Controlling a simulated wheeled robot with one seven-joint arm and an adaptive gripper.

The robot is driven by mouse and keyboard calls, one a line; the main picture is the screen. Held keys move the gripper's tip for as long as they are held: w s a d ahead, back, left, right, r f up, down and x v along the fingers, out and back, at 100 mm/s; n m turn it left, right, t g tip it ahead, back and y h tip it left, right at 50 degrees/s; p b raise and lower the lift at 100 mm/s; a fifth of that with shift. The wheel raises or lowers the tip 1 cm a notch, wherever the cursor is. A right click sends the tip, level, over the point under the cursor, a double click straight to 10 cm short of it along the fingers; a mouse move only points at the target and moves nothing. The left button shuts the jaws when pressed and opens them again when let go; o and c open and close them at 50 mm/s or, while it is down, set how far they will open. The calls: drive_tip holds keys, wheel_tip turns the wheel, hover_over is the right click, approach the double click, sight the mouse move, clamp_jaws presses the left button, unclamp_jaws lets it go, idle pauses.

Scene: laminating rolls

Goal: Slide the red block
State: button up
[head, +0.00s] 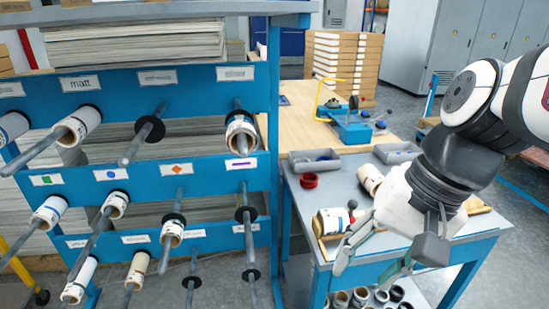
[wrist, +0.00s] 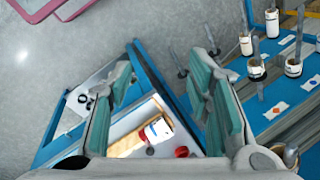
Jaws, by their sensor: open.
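My gripper (head: 368,264) is open and empty at the cart's front side, nearer the camera and to the right of the red piece. In the wrist view, its two teal-padded fingers (wrist: 168,80) are spread apart with nothing between them.
A blue rack (head: 120,180) with protruding rods and rolls fills the left. More rolls (head: 360,297) sit under the cart top.

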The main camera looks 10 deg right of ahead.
drive_tip(key=w+f+m+y+b, duration=0.5)
drive_tip(key=w+f+m, duration=0.2)
drive_tip(key=w, duration=0.1)
drive_tip(key=m+t+y+b, duration=0.2)
drive_tip(key=m+t+b, duration=1.05)
drive_tip(key=m, duration=0.65)
approach(353, 204)
drive_tip(key=shift+n+t, duration=0.3)
drive_tip(key=shift+t, duration=0.25)
drive_tip(key=x, duration=0.3)
drive_tip(key=f+x, duration=0.1)
drive_tip(key=x, duration=0.3)
drive_tip(key=b+x, duration=0.1)
drive_tip(key=x, duration=0.2)
drive_tip(key=shift+w+d+f, duration=0.15)
drive_tip(key=shift+w+f, duration=0.2)
drive_tip(key=shift+w, duration=0.05)
drive_tip(key=shift+c, duration=0.6)
clamp_jaws()
